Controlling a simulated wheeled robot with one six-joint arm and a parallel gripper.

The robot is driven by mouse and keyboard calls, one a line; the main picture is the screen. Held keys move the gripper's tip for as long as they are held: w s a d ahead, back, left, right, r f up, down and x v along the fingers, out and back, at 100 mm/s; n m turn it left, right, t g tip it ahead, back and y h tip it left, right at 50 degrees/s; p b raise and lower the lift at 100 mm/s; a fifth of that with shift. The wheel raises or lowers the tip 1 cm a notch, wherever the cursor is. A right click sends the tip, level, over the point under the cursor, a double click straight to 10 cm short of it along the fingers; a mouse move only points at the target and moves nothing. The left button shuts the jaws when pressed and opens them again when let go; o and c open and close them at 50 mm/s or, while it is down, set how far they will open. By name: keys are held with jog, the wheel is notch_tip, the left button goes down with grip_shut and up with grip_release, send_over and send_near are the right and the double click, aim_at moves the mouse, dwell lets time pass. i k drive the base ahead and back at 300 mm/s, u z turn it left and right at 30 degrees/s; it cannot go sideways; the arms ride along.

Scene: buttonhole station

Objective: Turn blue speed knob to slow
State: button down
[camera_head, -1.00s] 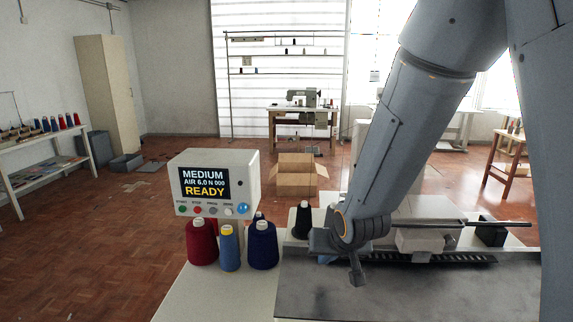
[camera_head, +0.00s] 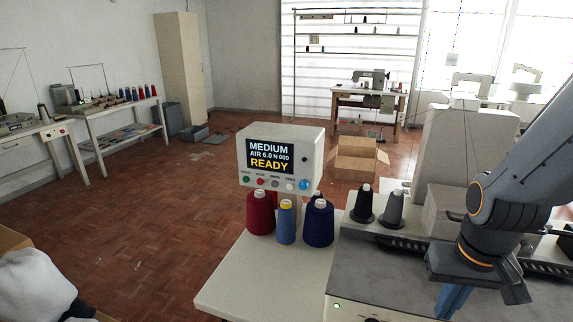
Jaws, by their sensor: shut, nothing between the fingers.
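The blue speed knob (camera_head: 304,184) is a small round knob at the right end of the row of controls on the white control box (camera_head: 314,150). The box's screen (camera_head: 270,157) reads MEDIUM, AIR 6.0 N 000, READY. My gripper (camera_head: 480,292) is at the lower right, over the grey machine bed, well to the right of the box and apart from the knob. It is shut and empty. Its fingertips are hard to make out, and the knob's pointer mark is too small to read.
A red cone (camera_head: 261,213), a light blue cone (camera_head: 286,222) and a dark blue cone (camera_head: 319,224) stand in front of the box. A black cone (camera_head: 364,206) and a grey cone (camera_head: 392,210) stand to the right. The white table (camera_head: 250,275) is clear at its front left.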

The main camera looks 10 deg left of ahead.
aim_at(303, 184)
jog(key=u, duration=1.95)
jog(key=k, duration=0.45)
jog(key=z, duration=1.4)
